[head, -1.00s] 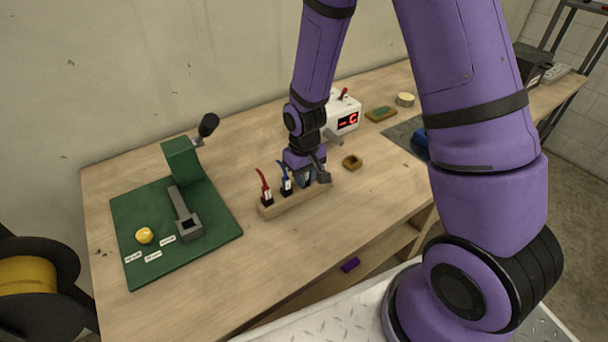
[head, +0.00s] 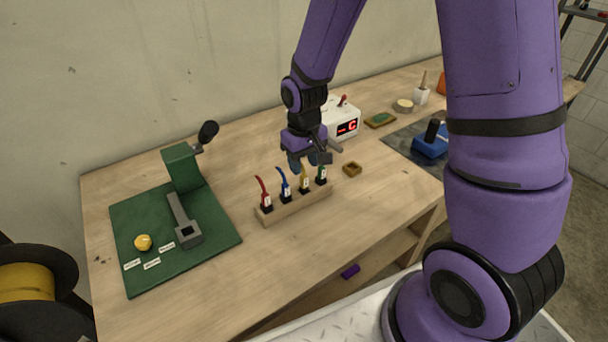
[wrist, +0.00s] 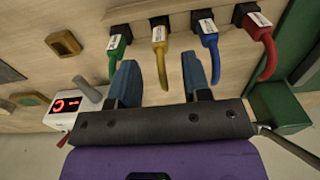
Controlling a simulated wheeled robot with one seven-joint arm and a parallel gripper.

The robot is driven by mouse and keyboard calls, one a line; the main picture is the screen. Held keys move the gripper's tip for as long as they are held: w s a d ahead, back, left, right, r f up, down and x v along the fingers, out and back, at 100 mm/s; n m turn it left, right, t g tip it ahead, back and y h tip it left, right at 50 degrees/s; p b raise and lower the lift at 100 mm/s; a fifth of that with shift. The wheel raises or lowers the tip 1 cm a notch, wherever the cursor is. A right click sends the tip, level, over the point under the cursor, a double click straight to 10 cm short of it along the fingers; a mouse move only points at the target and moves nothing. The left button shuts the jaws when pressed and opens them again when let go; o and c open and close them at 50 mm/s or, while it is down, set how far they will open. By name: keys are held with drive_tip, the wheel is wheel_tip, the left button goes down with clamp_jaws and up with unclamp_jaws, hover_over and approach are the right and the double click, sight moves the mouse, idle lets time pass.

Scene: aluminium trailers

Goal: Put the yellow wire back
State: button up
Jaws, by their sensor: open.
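The yellow wire (head: 304,181) stands upright in a black base in the wooden rack (head: 290,208), between the blue wire (head: 284,186) and the green wire (head: 321,171). The red wire (head: 263,191) is at the rack's left end. In the wrist view the yellow wire (wrist: 160,55) has a white label and its loose end points towards my gripper. My gripper (head: 308,165) is just above and behind the rack. In the wrist view my gripper (wrist: 161,76) is open, with blue fingers apart and nothing held. The yellow wire's end lies roughly between the fingertips, apparently clear of both.
A white box with a red display (head: 342,122) stands behind my gripper. A small wooden block (head: 352,169) lies right of the rack. A green press (head: 182,166) on a green mat (head: 140,209) stands left. Bare table lies in front of the rack.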

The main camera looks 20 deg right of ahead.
drive_tip(key=shift+r, duration=2.7)
drive_tip(key=s+d+r+m+t, duration=0.1)
drive_tip(key=s+d+r, duration=0.1)
drive_tip(key=s+r, duration=0.35)
drive_tip(key=s+d+r+t, duration=0.2)
drive_tip(key=r, duration=0.7)
drive_tip(key=s+d+r+t, duration=0.1)
drive_tip(key=s+r, duration=0.3)
drive_tip(key=s, duration=0.2)
drive_tip(key=s+d+r+m+t, duration=0.1)
drive_tip(key=s+d+r, duration=0.1)
drive_tip(key=s+r, duration=0.2)
drive_tip(key=shift+s, duration=1.8)
drive_tip(key=shift+r, duration=0.1)
